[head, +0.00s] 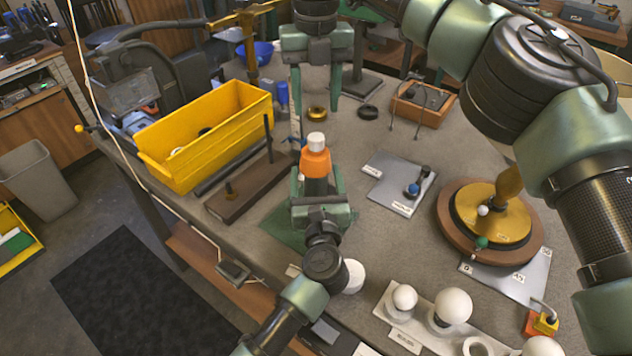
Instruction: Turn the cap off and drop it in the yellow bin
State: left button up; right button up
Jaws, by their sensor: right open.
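An orange bottle (315,162) with a white cap (316,140) stands upright at the middle of the bench. My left gripper (317,185) reaches up from the bottom of the view, with its fingers on either side of the bottle's lower body, and appears shut on it. The cap is on top of the bottle. My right gripper (316,108) is open and empty, pointing down above and behind the cap, its fingers apart from it. The yellow bin (228,145) stands to the left and holds a few small ring-like things, partly hidden by its wall.
A brown block with upright pins (245,185) lies between bin and bottle. White bulbs (453,306) sit on a board at front right. A grey plate (385,190) lies right of the bottle.

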pick_arm(q)
grip_shut()
